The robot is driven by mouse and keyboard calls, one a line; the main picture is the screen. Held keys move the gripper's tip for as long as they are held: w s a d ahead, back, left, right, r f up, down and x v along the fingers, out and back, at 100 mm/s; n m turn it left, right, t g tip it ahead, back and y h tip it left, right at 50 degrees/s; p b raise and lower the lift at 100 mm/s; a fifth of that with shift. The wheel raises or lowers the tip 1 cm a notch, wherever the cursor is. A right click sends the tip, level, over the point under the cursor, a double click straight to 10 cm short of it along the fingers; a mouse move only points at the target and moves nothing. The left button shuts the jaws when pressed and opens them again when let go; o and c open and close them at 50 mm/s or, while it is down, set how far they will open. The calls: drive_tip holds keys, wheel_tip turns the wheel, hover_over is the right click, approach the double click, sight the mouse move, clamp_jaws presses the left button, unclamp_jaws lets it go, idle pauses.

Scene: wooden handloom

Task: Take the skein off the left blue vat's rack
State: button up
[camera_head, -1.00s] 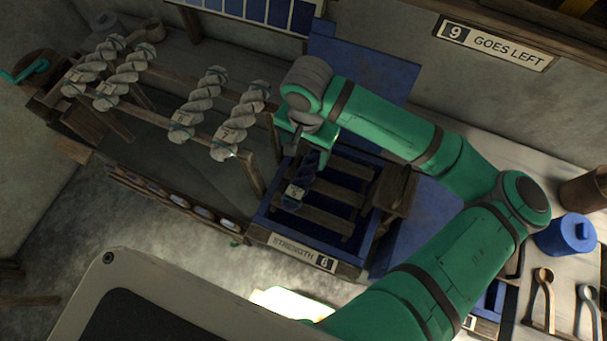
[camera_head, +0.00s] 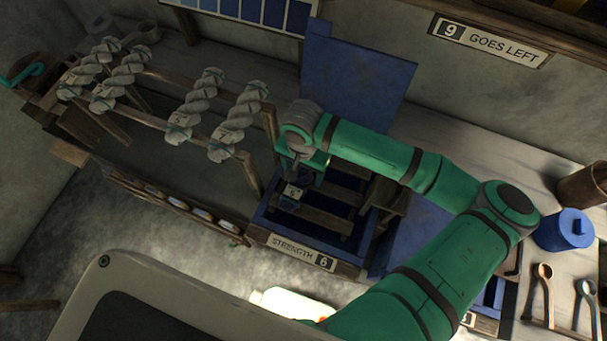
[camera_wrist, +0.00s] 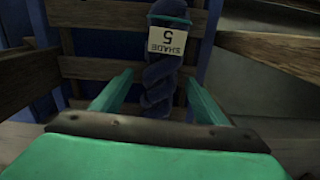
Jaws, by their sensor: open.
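The left blue vat (camera_head: 292,222) has wooden slats (camera_head: 326,221) across its top and a "STRENGTH 6" plate on its front. My gripper (camera_wrist: 158,84) is open, one finger on each side of the skein, with visible gaps at both sides. In the head view my gripper (camera_head: 300,178) is low over the vat's left part.
Several pale skeins (camera_head: 195,105) hang on a wooden rack left of the vat. A raised blue lid (camera_head: 355,75) stands behind it. A blue canister (camera_head: 565,232) and spoons (camera_head: 545,290) are on the bench at right.

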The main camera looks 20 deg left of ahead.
drive_tip(key=shift+f, duration=0.1)
drive_tip(key=shift+c, duration=0.3)
drive_tip(key=c, duration=1.2)
